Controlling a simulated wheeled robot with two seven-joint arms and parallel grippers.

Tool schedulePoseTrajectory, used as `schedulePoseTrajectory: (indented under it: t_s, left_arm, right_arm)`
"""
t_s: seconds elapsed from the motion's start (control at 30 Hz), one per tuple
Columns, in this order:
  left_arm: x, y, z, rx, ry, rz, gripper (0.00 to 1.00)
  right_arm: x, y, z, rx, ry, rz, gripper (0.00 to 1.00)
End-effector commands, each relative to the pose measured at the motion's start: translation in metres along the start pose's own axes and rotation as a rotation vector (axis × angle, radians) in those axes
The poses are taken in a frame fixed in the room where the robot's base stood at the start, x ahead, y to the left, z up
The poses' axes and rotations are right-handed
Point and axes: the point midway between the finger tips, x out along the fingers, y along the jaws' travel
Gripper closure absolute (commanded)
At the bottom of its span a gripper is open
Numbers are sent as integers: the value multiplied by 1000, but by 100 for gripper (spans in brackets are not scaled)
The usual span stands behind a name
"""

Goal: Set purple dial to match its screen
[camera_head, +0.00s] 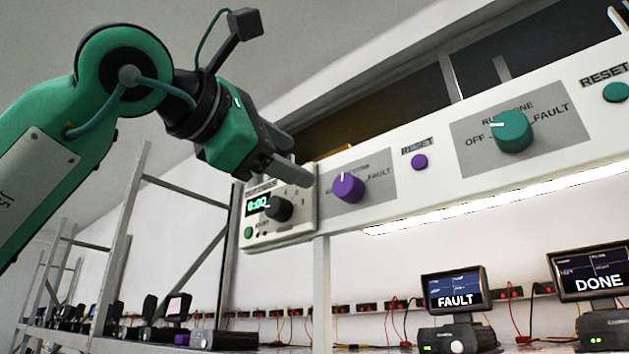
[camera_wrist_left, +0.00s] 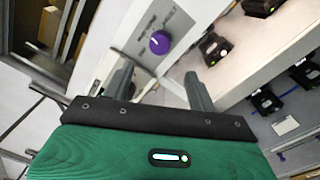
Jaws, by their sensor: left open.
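The purple dial (camera_head: 349,187) sits on a grey plate on the white rail, its white mark pointing up and slightly left. "FAULT" is printed at the plate's right; the other lettering is partly blurred. A screen (camera_head: 457,287) below the rail reads FAULT, and another screen (camera_head: 597,271) at right reads DONE. My left gripper (camera_head: 298,161) is open and empty, left of the purple dial and apart from it. In the left wrist view, the purple dial (camera_wrist_left: 160,42) shows beyond and between the fingertips of my left gripper (camera_wrist_left: 160,83). My right gripper is out of view.
A timer box (camera_head: 282,232) with a black knob hangs left of the dial, close under my gripper. A purple reset button (camera_head: 419,162), a teal dial (camera_head: 513,130) and a teal button (camera_head: 616,92) lie along the rail to the right. Metal racking stands at left.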

Motion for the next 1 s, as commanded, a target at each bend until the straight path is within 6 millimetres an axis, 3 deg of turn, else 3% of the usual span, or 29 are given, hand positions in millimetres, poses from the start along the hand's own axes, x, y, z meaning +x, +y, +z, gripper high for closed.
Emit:
schedulePoseTrajectory:
  t_s: [0.1,0.3,1.0]
  left_arm:
    - [-18,-1,-1,1,-1,1,42]
    - [-30,0,0,1,-1,0,42]
    - [-31,0,0,0,-1,0,42]
  right_arm:
    - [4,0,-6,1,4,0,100]
    - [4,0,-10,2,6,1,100]
    - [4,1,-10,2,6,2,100]
